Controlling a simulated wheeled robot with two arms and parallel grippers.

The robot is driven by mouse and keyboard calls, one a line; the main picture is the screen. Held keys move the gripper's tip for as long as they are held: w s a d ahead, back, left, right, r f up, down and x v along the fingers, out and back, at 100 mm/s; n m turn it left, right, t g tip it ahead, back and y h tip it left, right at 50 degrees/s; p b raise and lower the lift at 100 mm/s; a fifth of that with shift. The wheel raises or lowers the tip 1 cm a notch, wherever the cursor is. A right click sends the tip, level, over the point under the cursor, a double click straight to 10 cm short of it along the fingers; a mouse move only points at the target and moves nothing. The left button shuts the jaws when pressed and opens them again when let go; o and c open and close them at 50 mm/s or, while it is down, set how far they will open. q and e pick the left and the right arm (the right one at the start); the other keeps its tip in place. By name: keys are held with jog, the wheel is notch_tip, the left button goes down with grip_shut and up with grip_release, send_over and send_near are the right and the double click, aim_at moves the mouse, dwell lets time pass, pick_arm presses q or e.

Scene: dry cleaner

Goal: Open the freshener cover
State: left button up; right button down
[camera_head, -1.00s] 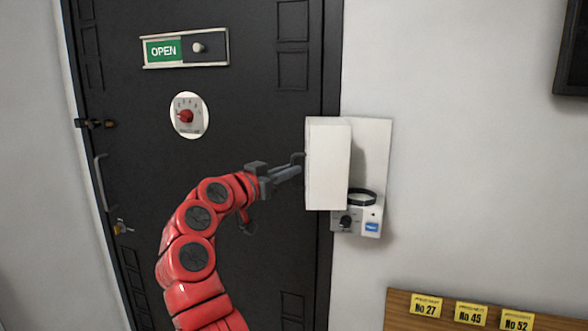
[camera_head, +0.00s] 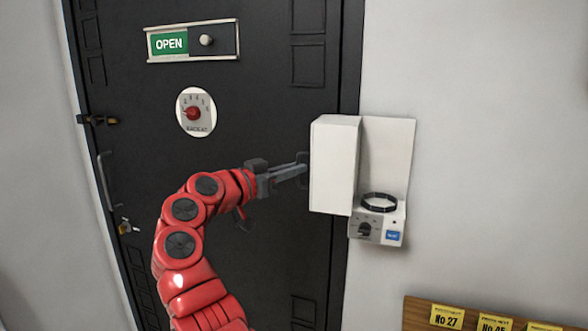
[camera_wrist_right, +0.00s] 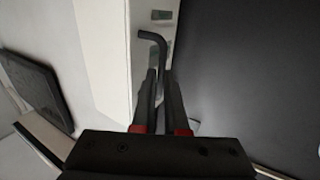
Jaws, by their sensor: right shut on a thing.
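The freshener is a white wall unit (camera_head: 387,155) to the right of the dark door in the head view. Its box-shaped white cover (camera_head: 334,165) is swung out to the left, baring a black ring (camera_head: 379,202) on the base. My right gripper (camera_head: 304,168) is at the cover's left side, shut on the dark bent handle. In the right wrist view the handle (camera_wrist_right: 153,38) rises from between the closed fingers (camera_wrist_right: 160,95), beside the pale cover (camera_wrist_right: 103,50). My left gripper is not in view.
The dark door (camera_head: 270,110) stands behind my arm, with an OPEN slider sign (camera_head: 193,41) and a red-knob dial (camera_head: 195,112). A wooden board (camera_head: 415,314) with yellow number tags is at the lower right. Bare wall lies right of the freshener.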

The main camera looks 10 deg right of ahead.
jog(key=c, duration=0.9)
grip_release()
jog(key=shift+c, duration=0.2)
jog(key=b+v, duration=0.2)
jog(key=v, duration=1.5)
jog(key=shift+s+a, duration=0.15)
jog(key=shift+f, duration=0.1)
